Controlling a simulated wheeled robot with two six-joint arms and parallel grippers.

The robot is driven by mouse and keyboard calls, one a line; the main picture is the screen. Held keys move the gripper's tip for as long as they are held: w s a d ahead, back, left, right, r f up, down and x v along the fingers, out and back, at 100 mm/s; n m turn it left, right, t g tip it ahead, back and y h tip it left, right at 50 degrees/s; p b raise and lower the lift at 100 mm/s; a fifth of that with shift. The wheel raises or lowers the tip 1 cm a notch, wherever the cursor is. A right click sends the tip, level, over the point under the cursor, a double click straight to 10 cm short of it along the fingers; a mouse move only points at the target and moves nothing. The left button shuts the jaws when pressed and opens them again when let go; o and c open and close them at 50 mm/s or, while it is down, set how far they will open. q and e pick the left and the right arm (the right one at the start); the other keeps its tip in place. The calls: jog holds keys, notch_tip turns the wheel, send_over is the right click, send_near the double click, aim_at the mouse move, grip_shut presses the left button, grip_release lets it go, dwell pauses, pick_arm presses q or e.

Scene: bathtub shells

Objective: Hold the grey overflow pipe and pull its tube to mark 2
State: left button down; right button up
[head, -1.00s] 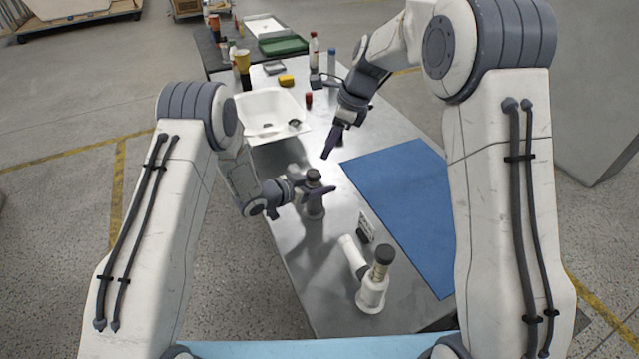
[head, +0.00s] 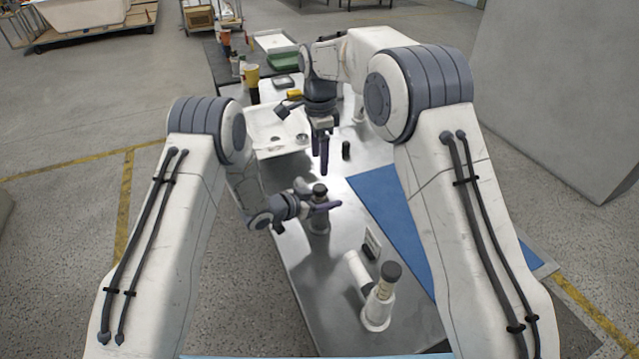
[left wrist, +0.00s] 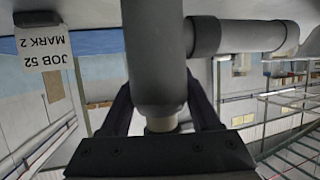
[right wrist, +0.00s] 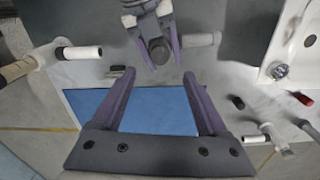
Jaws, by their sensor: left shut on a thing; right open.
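The grey overflow pipe (head: 319,224) stands upright on the metal bench in the head view. My left gripper (head: 318,207) is shut around its upper part. In the left wrist view the grey pipe (left wrist: 155,55) has a side branch (left wrist: 252,36), and a short pale piece (left wrist: 161,122) shows at its end between the fingers. My right gripper (head: 323,168) is open and empty, pointing down just above and behind the pipe. In the right wrist view the dark pipe top (right wrist: 160,50) lies beyond my open right fingers (right wrist: 162,85). The tube's marks cannot be made out.
A card (left wrist: 43,48) reads "JOB 52 MARK 2"; it stands on the bench (head: 372,243). A white pipe with a dark cap (head: 377,308) stands at the near end. A white basin (head: 270,132) and a blue mat (head: 390,205) lie on the bench. A small dark cylinder (head: 346,150) stands behind.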

aim_at(319, 187)
notch_tip(319, 187, down, 9)
jog(key=shift+f, duration=0.1)
dwell(0.3)
grip_shut()
dwell(1.3)
